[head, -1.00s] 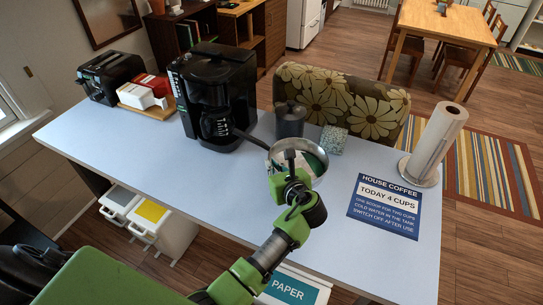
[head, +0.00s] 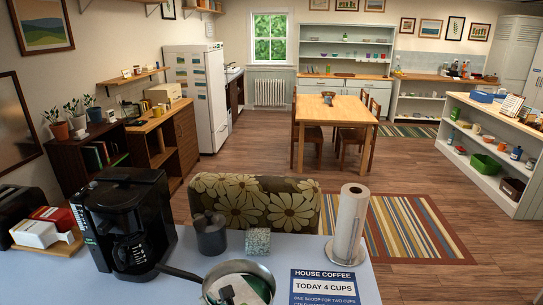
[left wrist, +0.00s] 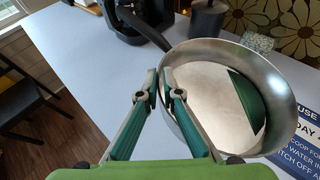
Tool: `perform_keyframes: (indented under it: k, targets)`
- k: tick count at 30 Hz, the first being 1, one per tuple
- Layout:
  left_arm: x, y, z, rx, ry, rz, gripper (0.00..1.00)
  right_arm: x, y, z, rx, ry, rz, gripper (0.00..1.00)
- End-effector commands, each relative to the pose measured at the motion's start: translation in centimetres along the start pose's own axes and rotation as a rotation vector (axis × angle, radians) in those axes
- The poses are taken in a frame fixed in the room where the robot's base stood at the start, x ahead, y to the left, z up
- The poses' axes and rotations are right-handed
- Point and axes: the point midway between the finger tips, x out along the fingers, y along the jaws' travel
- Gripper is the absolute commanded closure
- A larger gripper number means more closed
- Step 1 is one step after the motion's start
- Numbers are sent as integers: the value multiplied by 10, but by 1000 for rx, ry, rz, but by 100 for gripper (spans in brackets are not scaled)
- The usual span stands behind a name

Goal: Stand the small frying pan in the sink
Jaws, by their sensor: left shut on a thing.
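The small frying pan (head: 262,272) is a shiny steel pan with a long dark handle. It shows at the bottom edge of the head view, over the pale blue table (head: 190,255), its handle pointing left towards the coffee maker. My left gripper (head: 228,293) is at its near side. In the left wrist view, the gripper (left wrist: 164,92) is shut on the near rim of the pan (left wrist: 205,85), one finger inside and one outside. Green patches in the pan look like reflections. My right gripper is not in view.
A black coffee maker (head: 125,220), a dark canister (head: 210,233), a speckled box (head: 258,241), a paper towel roll (head: 349,222) and a coffee sign (head: 324,287) are around the pan. Beyond are a flowered seat (head: 255,203), a dining table (head: 335,110) and a shelf unit (head: 495,150). Open floor lies between.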

Motion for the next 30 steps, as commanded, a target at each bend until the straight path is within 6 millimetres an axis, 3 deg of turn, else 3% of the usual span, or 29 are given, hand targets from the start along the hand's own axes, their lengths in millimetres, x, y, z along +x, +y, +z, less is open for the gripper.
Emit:
perform_keyframes:
  k: [8, 15, 24, 30]
  targets:
    - [-25, -17, -24, 68, 9, -212, 100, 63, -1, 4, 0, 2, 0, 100]
    - [-71, -30, -45, 174, 11, -456, 100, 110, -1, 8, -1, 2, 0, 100]
    - [-114, -32, -59, 264, -4, -643, 100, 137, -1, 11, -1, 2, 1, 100]
    - [-112, -18, -57, 266, -2, -609, 100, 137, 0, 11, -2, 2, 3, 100]
